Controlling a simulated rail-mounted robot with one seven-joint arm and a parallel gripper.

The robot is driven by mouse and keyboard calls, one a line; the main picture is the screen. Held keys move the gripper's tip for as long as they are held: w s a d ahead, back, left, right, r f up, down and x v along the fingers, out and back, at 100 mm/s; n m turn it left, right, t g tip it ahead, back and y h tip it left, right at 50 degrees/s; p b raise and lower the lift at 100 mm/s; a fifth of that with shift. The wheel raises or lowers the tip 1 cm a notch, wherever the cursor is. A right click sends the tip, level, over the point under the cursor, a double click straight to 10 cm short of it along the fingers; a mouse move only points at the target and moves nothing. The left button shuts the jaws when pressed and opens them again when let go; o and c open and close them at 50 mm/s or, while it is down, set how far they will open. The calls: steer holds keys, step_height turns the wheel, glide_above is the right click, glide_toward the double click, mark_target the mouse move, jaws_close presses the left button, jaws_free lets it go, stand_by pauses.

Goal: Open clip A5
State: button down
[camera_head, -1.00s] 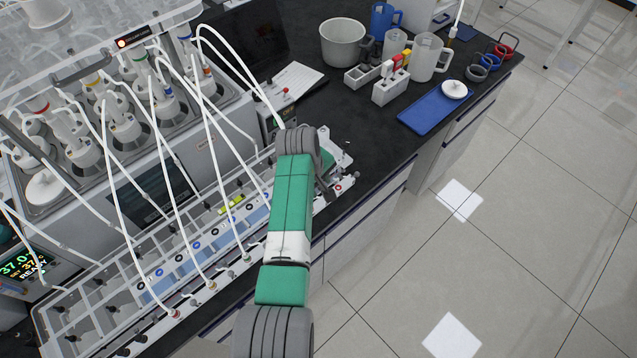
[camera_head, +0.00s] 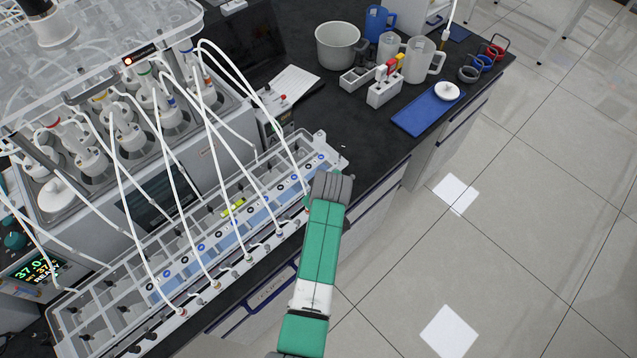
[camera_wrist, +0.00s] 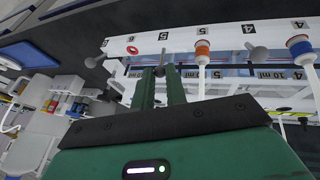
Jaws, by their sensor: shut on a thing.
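My gripper (camera_wrist: 161,84) is in front of the white labelled rail (camera_wrist: 225,40) in the wrist view. Its two dark fingers are closed around a small grey clip (camera_wrist: 162,63) below a label "5". An orange-collared tube fitting (camera_wrist: 203,48) stands just right of it, at another "5". A blue-collared fitting (camera_wrist: 299,46) is at a "4" farther right. I cannot read a row letter "A". In the head view the rack (camera_head: 190,255) runs diagonally, and my arm's end is at its right part, hiding the fingers and clip.
Grey knobs (camera_wrist: 258,54) stick out along the rail on both sides. White tubes (camera_head: 175,190) arch from the reactor unit (camera_head: 165,145) to the rack. A grey pot (camera_head: 338,45), jugs and a blue tray (camera_head: 426,108) stand on the bench behind. The floor on the right is clear.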

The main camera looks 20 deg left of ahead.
steer(key=d+t+y+b, duration=0.1)
steer(key=y+b, duration=0.1)
steer(key=b, duration=0.1)
steer(key=s+d+f+t+y+b, duration=0.1)
steer(key=b, duration=0.1)
steer(key=d+m+t+y+b, duration=0.1)
steer(key=y+b, duration=0.1)
steer(key=b, duration=0.1)
steer(key=shift+s+f+y+b, duration=0.2)
steer(key=shift+f+y+b, duration=0.1)
steer(key=shift+b, duration=0.05)
steer(key=c, duration=1.4)
jaws_free()
steer(key=shift+r, duration=0.1)
